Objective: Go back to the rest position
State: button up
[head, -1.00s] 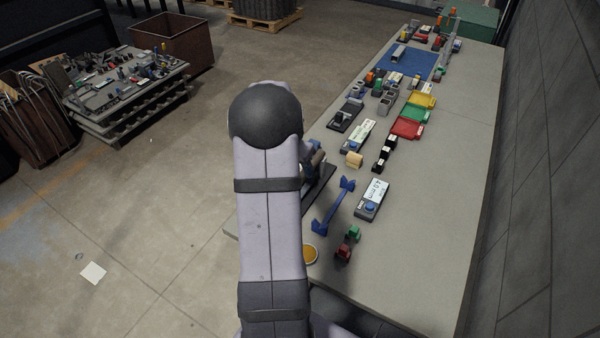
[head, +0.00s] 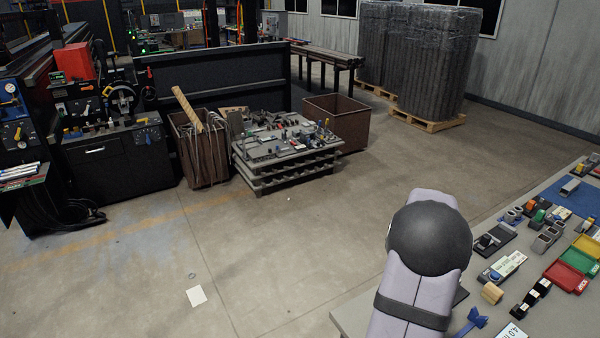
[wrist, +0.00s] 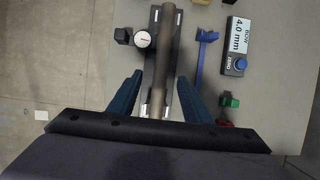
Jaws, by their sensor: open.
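My gripper (wrist: 157,97) shows in the wrist view as two dark blue fingers held wide apart. It is open. Between and beyond the fingers lies a long brown-grey bar (wrist: 164,60) on a dark base with a round white dial (wrist: 142,39) beside it. I cannot tell the height of the fingers above the bar, and nothing looks gripped. In the head view my arm's upper part rises at the bottom right, and the gripper is out of sight.
The workbench (head: 560,318) fills the lower right, with red, green and yellow trays (head: 572,265). In the wrist view a blue bracket (wrist: 203,55), a 4.0 mm display box (wrist: 236,45) and a green block (wrist: 229,100) lie right of the fingers. Open floor (head: 250,235) lies left of the bench.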

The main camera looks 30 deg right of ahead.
jog(key=w+a+m+t+y, duration=0.1)
jog(key=w+a+m, duration=0.3)
jog(key=a, duration=0.8)
jog(key=w+a+m+y, duration=0.1)
jog(key=w+a+m, duration=0.25)
jog(key=a, duration=0.85)
jog(key=s+a+m+y, duration=0.1)
jog(key=s+a+m, duration=0.4)
jog(key=a, duration=0.5)
jog(key=s+a+m+g+y, duration=0.1)
jog(key=s+a+m, duration=0.4)
jog(key=a, duration=0.5)
jog(key=shift+a+f, duration=0.4)
jog(key=shift+f, duration=0.05)
